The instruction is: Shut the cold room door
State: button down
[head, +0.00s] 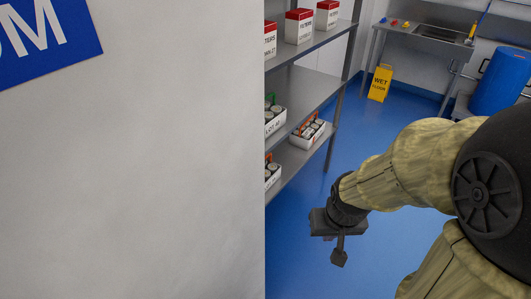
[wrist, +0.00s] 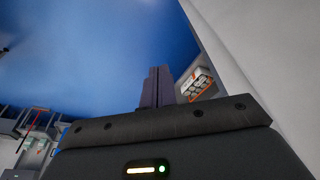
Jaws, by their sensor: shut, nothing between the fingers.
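A large flat white panel (head: 140,190) fills the left half of the head view, with a blue sign (head: 45,35) ending in "OM". It looks like the cold room door, standing open with its free edge near the middle of the picture. Its handle and hinges are out of view. My gripper (head: 339,256) is to the right of that edge, apart from it, pointing down over the blue floor. In the wrist view its fingers (wrist: 156,87) are together and empty. A white surface (wrist: 265,50) runs along the right there, probably the same panel.
Behind the panel's edge stands a grey shelf rack (head: 310,90) with red-and-white boxes and white carriers of tubs. A yellow wet floor sign (head: 380,83), a sink bench (head: 430,35) and a blue barrel (head: 500,82) are farther back. Blue floor (head: 345,160) lies open between.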

jog(key=w+a+r+n+g+y+p, duration=0.2)
jog(key=w+r+n+p, duration=0.4)
jog(key=r, duration=0.4)
jog(key=w+a+r+n+g+y+p, duration=0.2)
jog(key=w+r+n+y+p, duration=0.3)
jog(key=w+r+p, duration=0.3)
notch_tip(320, 180, up, 3)
jog(key=shift+w+f+n, duration=0.1)
jog(key=shift+w+n, duration=0.3)
jog(key=shift+w, duration=0.2)
jog(key=s+a+f+p, duration=0.4)
jog(key=a+f+p, duration=0.2)
jog(key=a+f, duration=0.2)
jog(key=shift+s+a, duration=0.2)
jog(key=shift+s, duration=0.1)
